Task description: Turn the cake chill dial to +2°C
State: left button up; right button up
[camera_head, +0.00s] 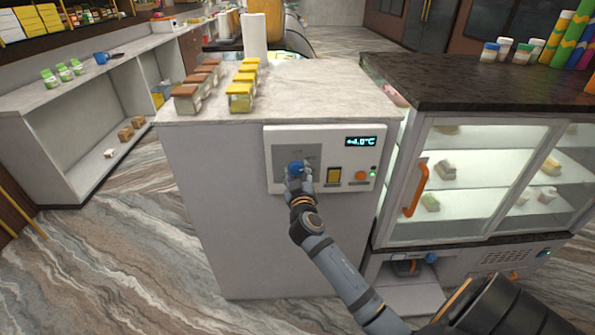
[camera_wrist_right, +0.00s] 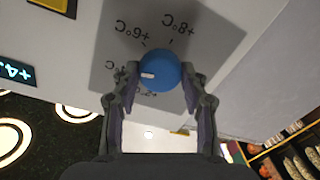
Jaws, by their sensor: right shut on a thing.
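The blue chill dial (camera_head: 296,167) sits on a grey plate of the white control panel (camera_head: 320,134), on the counter's front. My right gripper (camera_head: 297,177) is at the dial. In the right wrist view my gripper (camera_wrist_right: 159,75) has one finger on each side of the blue dial (camera_wrist_right: 160,66) and is shut on it. The dial's white mark points left in that view, towards a partly hidden label. The labels +6°C and +8°C read upside down there. The display (camera_head: 361,141) appears to read +4.0°C. My left gripper is not in view.
A yellow switch (camera_head: 334,175) and an orange button (camera_head: 361,176) are right of the dial. Several jars (camera_head: 240,97) stand on the counter top above. A glass display case (camera_head: 470,165) with an orange handle (camera_head: 416,190) stands at the right. The floor at left is clear.

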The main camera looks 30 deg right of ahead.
jog(key=n+p, duration=0.1)
jog(key=n, duration=0.3)
jog(key=shift+r+n+p, duration=0.1)
jog(key=shift+n+p, duration=0.2)
jog(key=shift+p, duration=0.05)
jog(key=n+p, duration=0.1)
jog(key=n, duration=0.2)
jog(key=shift+g+p, duration=0.3)
jog(key=shift+p, duration=0.05)
jog(key=n+p, duration=0.1)
jog(key=n, duration=0.3)
jog(key=shift+a+h+p, duration=0.1)
jog(key=shift+h+p, duration=0.2)
jog(key=shift+p, duration=0.1)
jog(key=shift+f+n+p, duration=0.2)
jog(key=shift+n+p, duration=0.35)
jog(key=shift+n, duration=1.05)
jog(key=o, duration=1.2)
jog(key=shift+w, duration=0.1)
jog(key=shift+c, duration=0.2)
